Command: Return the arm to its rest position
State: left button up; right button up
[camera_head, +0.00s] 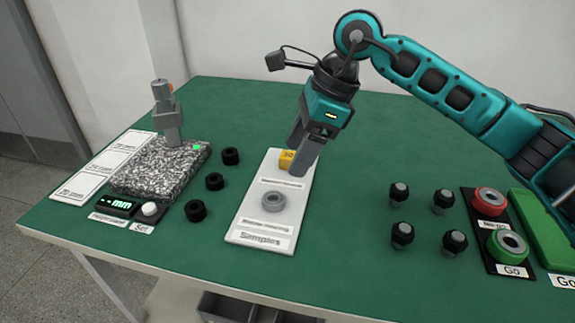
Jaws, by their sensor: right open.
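My right arm comes in from the right, and my right gripper (304,152) points down above the far end of the white samples board (244,228). The gripper is open. A yellow block with a marking (286,161) is beside its fingers, partly hidden; I cannot tell whether they touch. A grey ring (274,202) lies on the board nearer the front. My left gripper is not in view.
A granite plate (155,170) with a grey gauge stand (167,115) is at the left. Several black rings (214,181) lie beside it. Several black knobs (402,234), a red No-go gauge (490,202) and a green Go gauge (507,245) are at the right. Green table (350,260) is clear between.

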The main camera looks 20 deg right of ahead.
jog(key=shift+v, duration=1)
